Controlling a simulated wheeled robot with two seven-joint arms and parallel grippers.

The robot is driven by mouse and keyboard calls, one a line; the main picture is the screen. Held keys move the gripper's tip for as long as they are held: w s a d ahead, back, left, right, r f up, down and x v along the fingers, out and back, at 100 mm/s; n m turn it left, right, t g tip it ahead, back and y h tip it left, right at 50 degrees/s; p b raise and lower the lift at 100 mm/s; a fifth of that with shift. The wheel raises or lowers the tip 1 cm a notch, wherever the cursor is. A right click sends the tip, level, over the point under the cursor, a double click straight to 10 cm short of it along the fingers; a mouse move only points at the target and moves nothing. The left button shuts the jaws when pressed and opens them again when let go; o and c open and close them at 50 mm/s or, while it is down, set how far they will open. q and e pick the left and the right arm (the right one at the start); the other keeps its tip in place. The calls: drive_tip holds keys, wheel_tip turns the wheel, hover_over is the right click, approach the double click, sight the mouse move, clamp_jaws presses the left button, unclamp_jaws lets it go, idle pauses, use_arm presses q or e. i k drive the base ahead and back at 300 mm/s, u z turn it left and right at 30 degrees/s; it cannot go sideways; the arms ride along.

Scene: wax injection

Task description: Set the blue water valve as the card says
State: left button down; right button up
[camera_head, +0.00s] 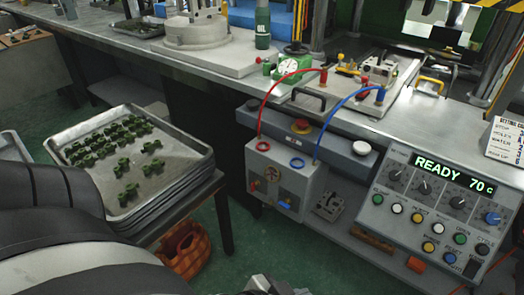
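A grey box (287,180) hangs at the front of the bench, with a red ring and a blue ring (297,163) on top where the red and blue hoses meet it. A small dark blue part (285,203) low on its front looks like the blue water valve; its setting is too small to read. The white setting card (505,142) stands at the right edge, partly cut off; a line on it seems to name water, but its values are not legible.
A control panel (384,212) reading "READY 70 C" with knobs and buttons sits right of the box. A metal tray (190,178) of green pieces stands on a stand at the left. An orange basket (184,250) is on the floor. Floor before the box is open.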

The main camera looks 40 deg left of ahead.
sight(285, 205)
drive_tip(key=u, duration=1.15)
drive_tip(key=i, duration=0.5)
drive_tip(key=u, duration=1)
drive_tip(key=k, duration=0.75)
drive_tip(key=z, duration=0.25)
drive_tip(key=i, duration=0.45)
drive_tip(key=u, duration=0.05)
